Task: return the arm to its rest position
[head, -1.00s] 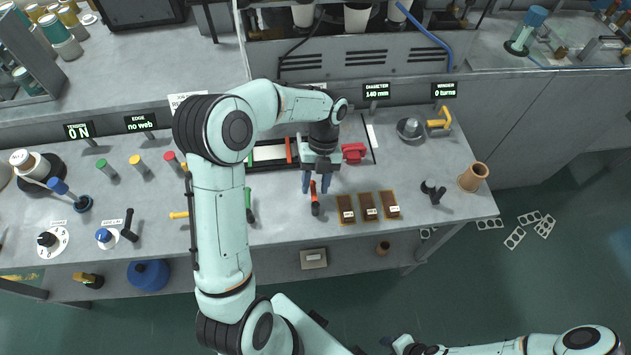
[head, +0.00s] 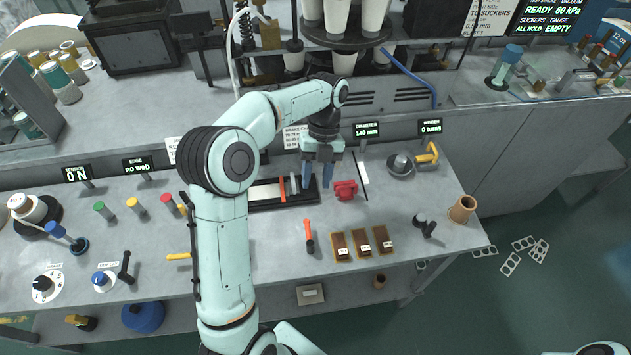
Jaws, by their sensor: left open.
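My left arm comes in from the bottom and bends over the bench. A tool with an orange handle and black end (head: 309,237) lies on the bench, apart from the fingers and nearer to me. My right gripper is not in view; only a piece of my right arm shows at the bottom right corner.
A red block (head: 345,189) is right of the gripper. Three brown blocks (head: 361,242) lie in front. Several coloured knobs (head: 136,206) line the left. A machine with white cups stands behind.

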